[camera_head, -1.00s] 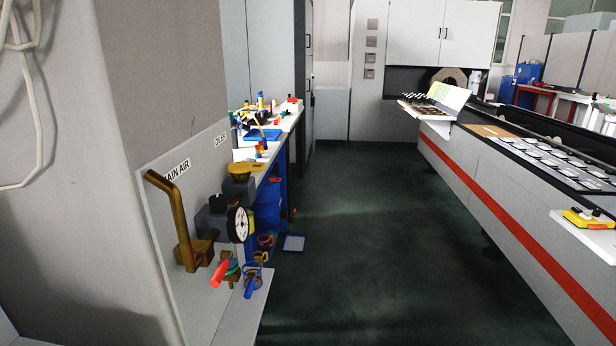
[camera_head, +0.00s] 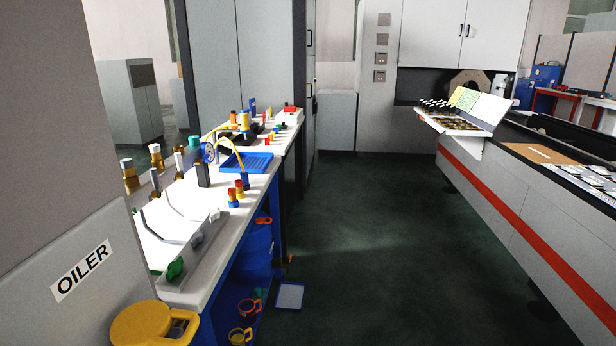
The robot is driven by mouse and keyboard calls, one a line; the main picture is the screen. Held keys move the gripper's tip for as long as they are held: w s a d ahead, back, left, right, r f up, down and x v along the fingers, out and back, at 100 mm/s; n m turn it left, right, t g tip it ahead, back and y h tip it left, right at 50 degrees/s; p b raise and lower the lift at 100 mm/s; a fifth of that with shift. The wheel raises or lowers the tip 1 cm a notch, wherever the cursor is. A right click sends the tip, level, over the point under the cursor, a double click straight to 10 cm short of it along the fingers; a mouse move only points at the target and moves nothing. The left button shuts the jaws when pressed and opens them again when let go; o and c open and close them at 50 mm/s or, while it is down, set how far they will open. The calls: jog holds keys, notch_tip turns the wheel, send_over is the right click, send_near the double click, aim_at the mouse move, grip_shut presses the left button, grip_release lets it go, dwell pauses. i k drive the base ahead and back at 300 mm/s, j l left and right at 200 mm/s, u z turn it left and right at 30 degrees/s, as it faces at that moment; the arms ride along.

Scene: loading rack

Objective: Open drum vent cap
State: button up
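I cannot pick out a drum vent cap for certain. A round yellow cap with a looped handle (camera_head: 140,326) shows at the bottom left, below the OILER label (camera_head: 82,271), partly cut off by the frame's edge. Blue surfaces (camera_head: 240,268) show under the white bench (camera_head: 195,290); I cannot tell whether a drum is among them. Orange and yellow ring-shaped parts (camera_head: 249,308) sit low beside the blue surfaces. My gripper is not in view.
The bench along the left holds a blue tray (camera_head: 246,162), bottles and fittings. A small blue-edged panel (camera_head: 290,296) lies on the floor by the bench. The dark green floor (camera_head: 370,240) is clear in the middle. A long grey counter with a red stripe (camera_head: 500,198) bounds the right.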

aim_at(259, 221)
jog(key=i, duration=1.2)
jog(key=i+l+u, duration=0.1)
jog(key=i, duration=1.1)
jog(key=i+l, duration=0.15)
jog(key=i, duration=1.05)
jog(key=i+u, duration=0.2)
jog(key=u, duration=0.25)
